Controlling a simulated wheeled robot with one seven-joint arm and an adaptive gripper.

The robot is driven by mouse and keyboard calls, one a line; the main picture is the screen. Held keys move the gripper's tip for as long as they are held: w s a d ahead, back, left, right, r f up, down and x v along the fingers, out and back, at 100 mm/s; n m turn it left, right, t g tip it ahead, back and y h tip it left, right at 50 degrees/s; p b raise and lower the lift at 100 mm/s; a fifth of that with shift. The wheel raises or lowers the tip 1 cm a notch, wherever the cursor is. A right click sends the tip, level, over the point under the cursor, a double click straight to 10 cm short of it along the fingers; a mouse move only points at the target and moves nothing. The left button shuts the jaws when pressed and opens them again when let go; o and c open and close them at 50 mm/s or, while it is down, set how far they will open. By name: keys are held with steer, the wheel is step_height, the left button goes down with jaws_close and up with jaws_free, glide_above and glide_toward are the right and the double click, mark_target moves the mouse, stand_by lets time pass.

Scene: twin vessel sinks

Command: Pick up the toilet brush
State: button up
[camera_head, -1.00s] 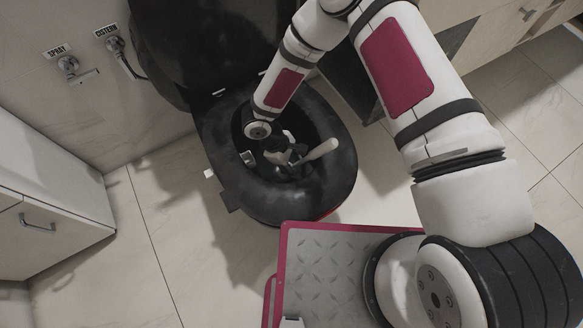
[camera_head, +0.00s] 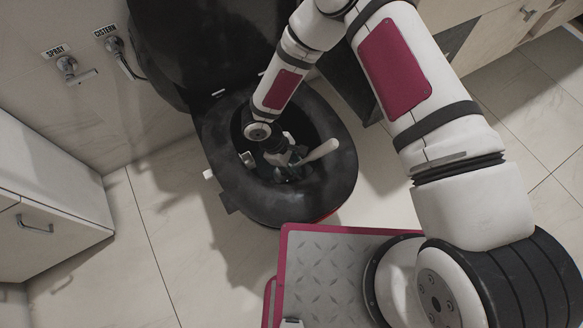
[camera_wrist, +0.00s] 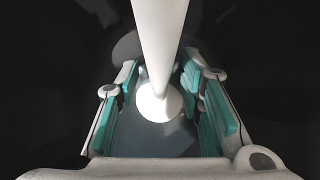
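The toilet brush (camera_head: 318,152) is in the bowl of the black toilet (camera_head: 333,185), with its white handle slanting out toward the right. In the wrist view the white handle (camera_wrist: 159,45) runs down from the top edge to a round white part (camera_wrist: 160,104). My gripper (camera_head: 283,160) is inside the toilet opening beside the brush. In the wrist view my gripper (camera_wrist: 163,88) is open, with teal pads left and right of the brush. Gaps show between the pads and the brush. The brush's lower end is hidden.
The black toilet lid (camera_head: 215,45) stands raised at the back. Spray (camera_head: 68,66) and cistern (camera_head: 115,45) taps are on the wall to the left. A white cabinet (camera_head: 50,205) is at the left. The tiled floor (camera_head: 130,270) between is clear.

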jaws_close()
steer(key=shift+r, duration=0.1)
